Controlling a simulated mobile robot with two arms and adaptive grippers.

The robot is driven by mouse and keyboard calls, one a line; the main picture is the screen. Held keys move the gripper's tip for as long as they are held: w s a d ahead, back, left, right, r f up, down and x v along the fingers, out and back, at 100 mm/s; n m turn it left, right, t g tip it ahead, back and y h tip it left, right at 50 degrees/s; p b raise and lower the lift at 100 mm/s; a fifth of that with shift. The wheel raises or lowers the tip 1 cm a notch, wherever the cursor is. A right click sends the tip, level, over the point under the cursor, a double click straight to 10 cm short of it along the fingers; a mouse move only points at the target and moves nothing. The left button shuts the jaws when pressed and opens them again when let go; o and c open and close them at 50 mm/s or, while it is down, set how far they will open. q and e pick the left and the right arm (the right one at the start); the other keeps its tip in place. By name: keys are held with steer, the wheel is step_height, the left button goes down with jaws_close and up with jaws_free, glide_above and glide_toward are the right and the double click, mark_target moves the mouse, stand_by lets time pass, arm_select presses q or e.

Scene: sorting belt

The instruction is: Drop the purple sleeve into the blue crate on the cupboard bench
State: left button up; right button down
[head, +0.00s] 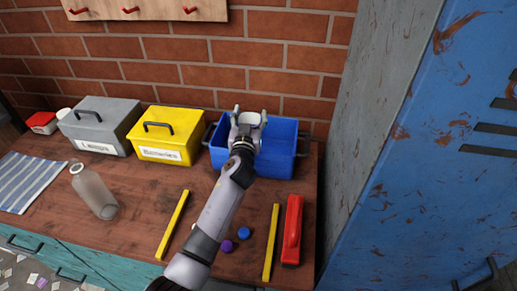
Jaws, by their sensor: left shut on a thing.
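The blue crate (283,166) stands on the wooden bench against the brick wall, right of the yellow box. My left gripper (249,111) is over the crate's left part, its fingers toward the wall. A small round purple piece (227,246) lies on the bench beside my left forearm. My right gripper is not in view.
A yellow box (181,123) and a grey box (92,113) stand left of the crate. A clear bottle (94,192), yellow bars (173,226) (271,243), a blue disc (244,233) and a red tool (292,231) are on the bench (140,226). A blue locker (440,190) stands right.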

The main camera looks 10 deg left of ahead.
arm_select(q)
steer(key=o, duration=1)
step_height(320, 180, up, 10)
stand_by(0.4)
